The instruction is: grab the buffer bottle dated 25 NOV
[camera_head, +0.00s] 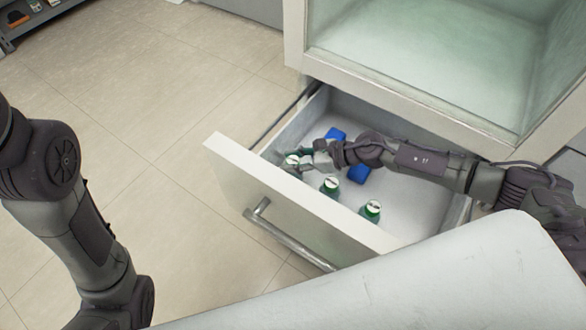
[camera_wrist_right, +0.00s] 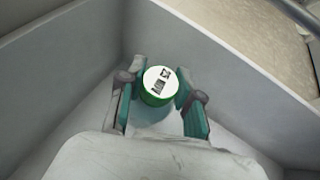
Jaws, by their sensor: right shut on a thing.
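Several small bottles with green caps and white tops stand in an open white drawer. One bottle (camera_head: 292,161) is in the drawer's front left corner, and its white labelled top (camera_wrist_right: 160,81) shows in the right wrist view. The print on it is too small to read as a date. My right gripper (camera_head: 303,162) is shut on this bottle, with a finger on each side. Two other bottles stand along the drawer front, a middle bottle (camera_head: 330,186) and a right bottle (camera_head: 371,210). My left gripper is not in view; only my left arm shows.
The drawer (camera_head: 285,205) is pulled out, with a bar handle (camera_head: 290,237) on its front. Blue items (camera_head: 359,174) lie behind the bottles, partly hidden by my right arm. A glass-fronted cabinet (camera_head: 430,50) stands above the drawer. The floor to the left is clear.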

